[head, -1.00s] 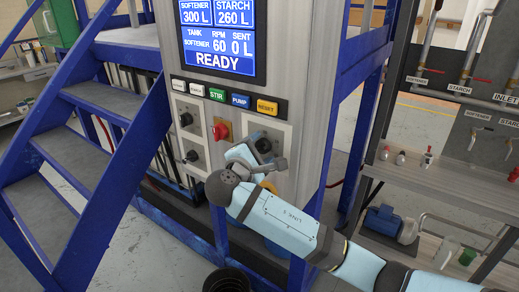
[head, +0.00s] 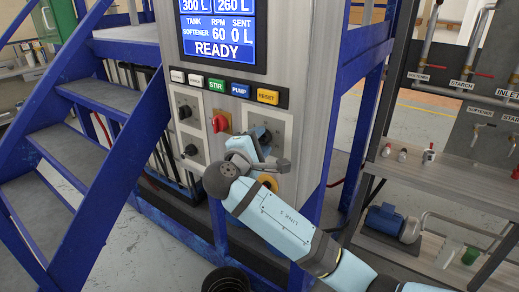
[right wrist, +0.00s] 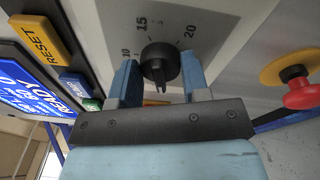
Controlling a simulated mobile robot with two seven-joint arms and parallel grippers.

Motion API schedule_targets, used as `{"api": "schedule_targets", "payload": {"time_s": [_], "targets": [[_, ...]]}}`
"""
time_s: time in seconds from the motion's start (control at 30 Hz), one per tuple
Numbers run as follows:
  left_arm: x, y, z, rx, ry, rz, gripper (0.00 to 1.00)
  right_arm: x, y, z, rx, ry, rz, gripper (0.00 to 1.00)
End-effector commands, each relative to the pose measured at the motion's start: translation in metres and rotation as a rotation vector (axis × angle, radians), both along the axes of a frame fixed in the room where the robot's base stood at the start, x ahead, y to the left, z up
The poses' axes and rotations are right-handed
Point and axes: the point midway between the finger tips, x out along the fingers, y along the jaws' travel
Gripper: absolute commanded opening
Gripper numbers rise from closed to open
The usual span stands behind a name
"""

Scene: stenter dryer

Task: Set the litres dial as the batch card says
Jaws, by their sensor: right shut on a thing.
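The dial is a black round knob (right wrist: 160,62) on a grey plate (right wrist: 215,25) with a printed scale; 10, 15 and 20 can be read in the right wrist view. In the head view its plate (head: 283,127) is on the front of the control cabinet, and my gripper largely covers the knob. My right gripper (right wrist: 160,78) is shut on the knob, one blue finger on each side; it also shows in the head view (head: 266,146). No batch card can be made out. My left gripper is not in view.
The screen (head: 218,35) reads READY. Below it is a row of buttons including STIR, PUMP and RESET (head: 267,96). A red switch (head: 221,122) and two black knobs sit left of the dial. A red push button (right wrist: 300,93) is close to my right gripper.

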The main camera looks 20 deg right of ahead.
Motion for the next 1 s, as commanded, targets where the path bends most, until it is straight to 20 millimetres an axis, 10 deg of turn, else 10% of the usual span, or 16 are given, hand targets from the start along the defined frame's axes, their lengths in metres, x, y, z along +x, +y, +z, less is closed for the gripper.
{"api": "schedule_targets", "payload": {"time_s": [1.0], "targets": [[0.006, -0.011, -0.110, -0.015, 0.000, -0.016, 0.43, 0.001, 0.001, -0.006, 0.457, -0.584, -0.001, 0.19]]}}
